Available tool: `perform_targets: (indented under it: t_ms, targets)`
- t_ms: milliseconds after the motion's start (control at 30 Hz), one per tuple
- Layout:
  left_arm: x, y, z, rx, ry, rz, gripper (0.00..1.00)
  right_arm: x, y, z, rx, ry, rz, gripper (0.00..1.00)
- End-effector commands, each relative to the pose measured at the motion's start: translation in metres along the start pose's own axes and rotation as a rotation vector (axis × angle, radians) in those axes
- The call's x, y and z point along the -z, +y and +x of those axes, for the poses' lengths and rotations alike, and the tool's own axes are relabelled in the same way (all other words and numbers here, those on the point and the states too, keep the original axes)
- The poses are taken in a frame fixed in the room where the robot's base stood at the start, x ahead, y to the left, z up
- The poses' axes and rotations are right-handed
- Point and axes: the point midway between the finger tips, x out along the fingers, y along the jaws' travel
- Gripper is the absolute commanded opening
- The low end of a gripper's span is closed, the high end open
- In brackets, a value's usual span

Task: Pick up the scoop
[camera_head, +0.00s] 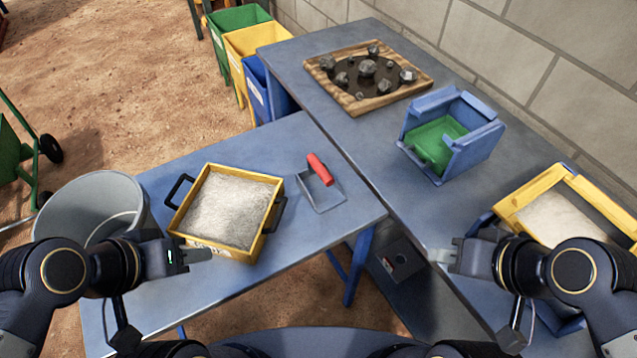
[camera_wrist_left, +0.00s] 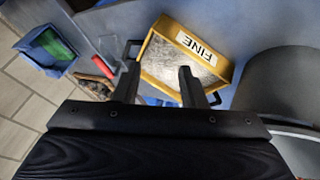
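The scoop (camera_head: 322,192) lies on the blue table, a grey metal pan with a red handle (camera_head: 320,169). Its handle points away, toward the back of the table. The red handle also shows at the upper left of the left wrist view (camera_wrist_left: 105,46). My left gripper (camera_head: 203,255) is open and empty, with its two fingers apart in the left wrist view (camera_wrist_left: 158,88). It is in front of the yellow box, to the left of the scoop and apart from it. My right gripper (camera_head: 440,256) is to the right of the scoop, holding nothing I can see; its finger gap is unclear.
A yellow box (camera_head: 185,226) of pale grains with black handles stands left of the scoop. A grey bucket (camera_head: 92,205) is further left. On the right table are a wooden tray of rocks (camera_head: 330,84), a blue-green bin (camera_head: 480,152) and another yellow box (camera_head: 523,196).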

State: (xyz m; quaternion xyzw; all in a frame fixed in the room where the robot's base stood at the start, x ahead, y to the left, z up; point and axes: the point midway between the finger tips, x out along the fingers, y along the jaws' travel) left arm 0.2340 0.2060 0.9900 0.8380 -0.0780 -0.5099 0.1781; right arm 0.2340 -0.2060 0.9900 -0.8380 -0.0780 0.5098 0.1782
Motion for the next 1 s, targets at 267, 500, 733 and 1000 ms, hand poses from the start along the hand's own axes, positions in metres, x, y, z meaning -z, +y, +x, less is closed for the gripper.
perform_targets:
  t_ms: [267, 500, 733, 1000]
  targets:
    - [0.001, 0.000, -0.001, 0.000, 0.001, 0.000, 0.38, 0.001, 0.000, -0.001, 0.000, 0.001, 0.000, 0.27]
    - [0.001, 0.000, -0.001, 0.000, 0.001, 0.000, 0.40, 0.001, 0.000, -0.001, 0.000, 0.001, 0.000, 0.27]
    - [0.028, 0.015, -0.005, -0.052, -0.058, -0.051, 0.45, 0.006, -0.005, -0.011, 0.000, 0.000, 0.000, 0.27]
    - [0.113, 0.063, 0.026, -0.093, -0.252, -0.243, 0.45, 0.019, -0.017, -0.037, 0.000, 0.000, 0.000, 0.27]
